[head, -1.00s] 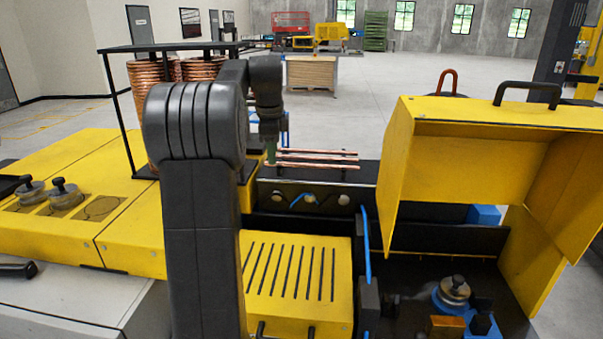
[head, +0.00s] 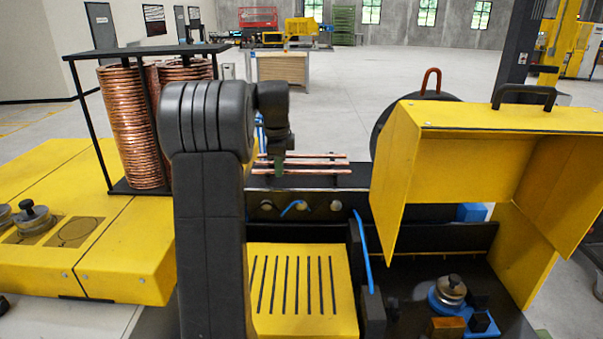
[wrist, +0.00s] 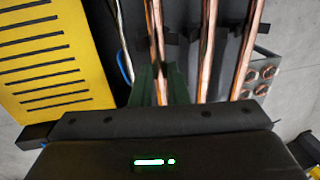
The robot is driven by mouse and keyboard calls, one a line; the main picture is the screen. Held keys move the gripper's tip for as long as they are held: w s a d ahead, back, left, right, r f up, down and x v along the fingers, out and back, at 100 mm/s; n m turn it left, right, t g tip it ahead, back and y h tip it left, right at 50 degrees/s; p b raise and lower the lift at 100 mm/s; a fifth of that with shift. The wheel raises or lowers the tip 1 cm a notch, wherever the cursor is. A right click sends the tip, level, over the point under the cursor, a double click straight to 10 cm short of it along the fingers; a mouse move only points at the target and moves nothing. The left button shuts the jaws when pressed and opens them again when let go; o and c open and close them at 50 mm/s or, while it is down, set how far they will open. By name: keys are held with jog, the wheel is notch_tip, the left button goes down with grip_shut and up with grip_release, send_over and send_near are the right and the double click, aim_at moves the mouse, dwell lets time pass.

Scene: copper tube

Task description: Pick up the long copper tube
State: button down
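Three copper tubes lie side by side on a dark rack (head: 330,181). In the head view they are the back tube (head: 325,155), the middle tube (head: 325,163) and the front tube (head: 325,171). Their ends are out of the wrist view, and I cannot tell which is longest. My gripper (head: 279,166) points down over the tubes, toward their left ends. In the wrist view my green fingers (wrist: 160,82) are around the leftmost tube (wrist: 155,35). The middle tube (wrist: 207,45) and rightmost tube (wrist: 250,45) are outside the fingers. Whether the fingers press on the tube is unclear.
A yellow slotted box (head: 300,290) stands in front of the rack. A raised yellow hood (head: 440,170) is close on the right. Copper coils (head: 132,130) in a black frame stand left. Above the rack there is free room.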

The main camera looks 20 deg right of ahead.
jog(key=shift+r, duration=0.1)
notch_tip(320, 180, up, 10)
jog(key=shift+b, duration=0.4)
dwell(1.3)
